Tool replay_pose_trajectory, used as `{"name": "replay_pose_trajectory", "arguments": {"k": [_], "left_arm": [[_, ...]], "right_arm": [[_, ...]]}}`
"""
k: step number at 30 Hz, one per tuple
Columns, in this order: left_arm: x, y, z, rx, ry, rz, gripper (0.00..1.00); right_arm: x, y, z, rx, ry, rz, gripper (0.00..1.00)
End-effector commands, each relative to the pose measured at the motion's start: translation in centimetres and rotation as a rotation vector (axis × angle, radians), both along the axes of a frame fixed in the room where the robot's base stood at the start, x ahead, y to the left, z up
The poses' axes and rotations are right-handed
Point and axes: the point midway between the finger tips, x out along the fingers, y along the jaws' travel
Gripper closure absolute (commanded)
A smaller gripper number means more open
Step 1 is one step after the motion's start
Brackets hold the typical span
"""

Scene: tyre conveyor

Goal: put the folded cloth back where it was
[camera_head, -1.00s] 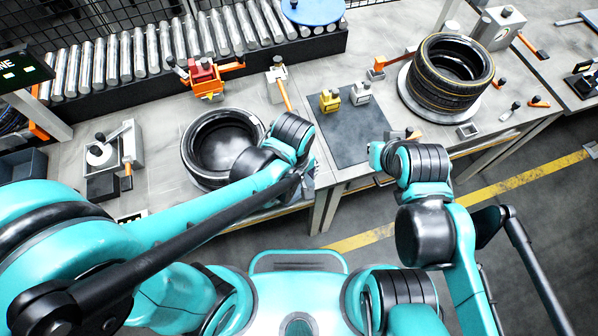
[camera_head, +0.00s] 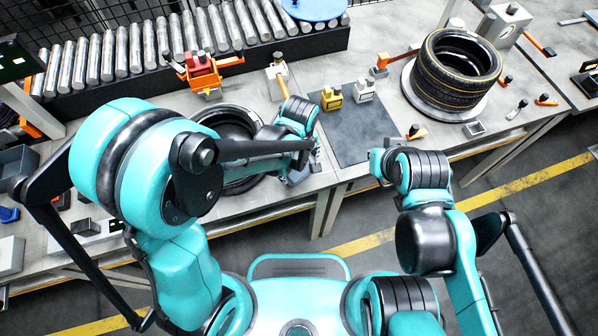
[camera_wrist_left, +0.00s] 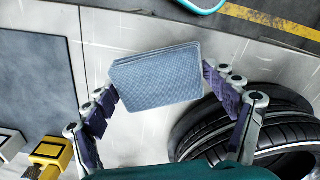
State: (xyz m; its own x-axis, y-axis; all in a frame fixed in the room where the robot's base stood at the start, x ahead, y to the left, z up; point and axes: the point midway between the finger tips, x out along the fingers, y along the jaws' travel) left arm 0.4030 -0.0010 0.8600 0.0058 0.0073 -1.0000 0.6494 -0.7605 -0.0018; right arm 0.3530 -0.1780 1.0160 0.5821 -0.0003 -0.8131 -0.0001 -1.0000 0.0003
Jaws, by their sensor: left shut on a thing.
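The folded cloth (camera_wrist_left: 155,80) is a flat, layered blue-grey rectangle in the left wrist view. My left gripper (camera_wrist_left: 162,86) is shut on it, with one finger at each side edge. The cloth is in front of the pale bench top (camera_wrist_left: 130,30); I cannot tell its exact height above it. In the head view my left gripper (camera_head: 312,160) is by the bench's front edge, between the black tyre and the dark mat (camera_head: 353,132), and largely hidden by its wrist. My right wrist is right of the mat; its gripper fingers do not show.
A black tyre (camera_head: 228,122) lies left of my left wrist, partly behind the arm. Yellow (camera_head: 331,98) and pale (camera_head: 363,91) blocks stand at the mat's back. Stacked tyres (camera_head: 455,72) stand at the right. A roller conveyor (camera_head: 150,45) runs along the back.

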Motion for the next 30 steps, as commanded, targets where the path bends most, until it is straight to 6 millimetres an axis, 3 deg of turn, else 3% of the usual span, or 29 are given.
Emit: {"name": "replay_pose_trajectory", "arguments": {"k": [5, 16, 17, 18, 30], "left_arm": [[0.0, 0.0, -3.0, 0.000, 0.000, 0.000, 0.51], [0.0, 0.0, -3.3, 0.000, 0.000, 0.000, 0.51], [0.0, 0.0, -3.3, 0.000, 0.000, 0.000, 0.12], [0.0, 0.0, -3.2, 0.000, 0.000, 0.000, 0.02], [0.0, 0.0, -3.0, 0.000, 0.000, 0.000, 0.00]], "right_arm": [[0.0, 0.0, -1.6, 0.000, 0.000, 0.000, 1.00], [0.0, 0.0, -1.8, 0.000, 0.000, 0.000, 1.00], [0.0, 0.0, -1.8, 0.000, 0.000, 0.000, 1.00], [0.0, 0.0, -1.8, 0.000, 0.000, 0.000, 1.00], [0.0, 0.0, -1.5, 0.000, 0.000, 0.000, 1.00]]}}
